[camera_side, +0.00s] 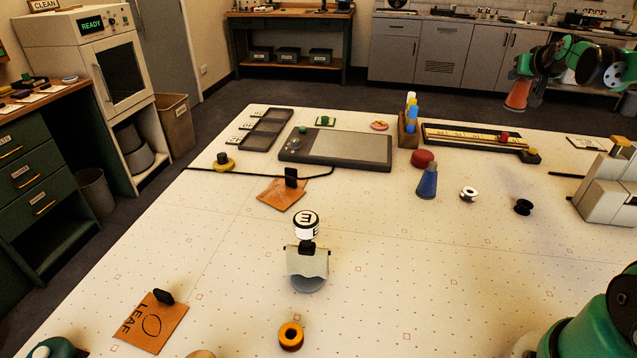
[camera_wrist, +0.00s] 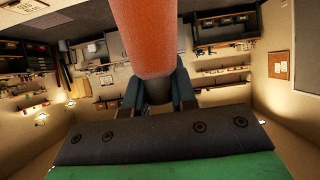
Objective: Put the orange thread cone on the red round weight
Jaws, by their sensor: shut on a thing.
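The orange thread cone (camera_side: 517,97) is held up in the air at the upper right of the side view, narrow end up. My gripper (camera_wrist: 158,95) is shut on it; in the wrist view the orange cone (camera_wrist: 148,35) stands between the two fingers, its top cut off by the frame. The red round weight (camera_side: 423,158) lies on the white table, left of and well below the held cone in the side view. A blue cone (camera_side: 427,182) stands just in front of the weight and slightly overlaps it in the picture. The wrist view does not show the weight.
A pen holder (camera_side: 408,130) and a long dark tray (camera_side: 470,138) stand behind the weight. A white ring (camera_side: 468,194) and a black spool (camera_side: 523,207) lie to its right. The table's front right is mostly clear.

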